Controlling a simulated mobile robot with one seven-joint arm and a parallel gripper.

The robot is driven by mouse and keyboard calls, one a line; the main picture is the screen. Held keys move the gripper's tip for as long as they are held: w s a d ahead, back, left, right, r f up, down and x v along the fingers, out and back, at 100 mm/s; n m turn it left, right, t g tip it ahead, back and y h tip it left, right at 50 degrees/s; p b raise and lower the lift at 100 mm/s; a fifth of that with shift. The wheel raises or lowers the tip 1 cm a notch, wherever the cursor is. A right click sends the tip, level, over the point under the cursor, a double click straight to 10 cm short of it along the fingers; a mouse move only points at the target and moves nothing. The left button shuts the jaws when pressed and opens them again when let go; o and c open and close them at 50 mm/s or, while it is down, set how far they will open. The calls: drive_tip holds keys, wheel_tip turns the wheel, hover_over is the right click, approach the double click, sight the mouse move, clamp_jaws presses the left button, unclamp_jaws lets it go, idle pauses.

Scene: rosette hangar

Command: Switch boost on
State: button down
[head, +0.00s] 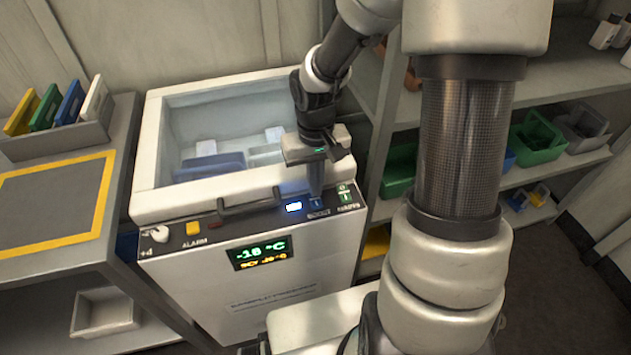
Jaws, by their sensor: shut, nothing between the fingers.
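The chest freezer (240,290) stands in the middle with a control panel along its front top edge. A small blue-white lit element (293,207) shows on the panel. Just right of it, above a label that seems to read BOOST, is a dark boost switch (318,203), partly covered by my gripper. My gripper (316,190) is shut and empty, pointing down at this switch. Its tips are at or just above the switch; I cannot tell if they touch. The switch's position is hidden.
The panel also holds a dial (154,234), a yellow alarm button (193,229), and a green-and-white switch (344,191) close right of my gripper. A dark handle (248,203) sits left. The display (259,253) reads -18 °C. Shelves (545,168) stand right, a bench (112,225) left.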

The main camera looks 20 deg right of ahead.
drive_tip(key=shift+f, duration=0.2)
drive_tip(key=shift+s, duration=0.15)
drive_tip(key=shift+s+r+p, duration=0.2)
drive_tip(key=shift+s+p, duration=0.25)
drive_tip(key=shift+s, duration=0.15)
wheel_tip(320, 180, up, 14)
drive_tip(key=w+p, duration=0.2)
drive_tip(key=p, duration=0.3)
idle(0.5)
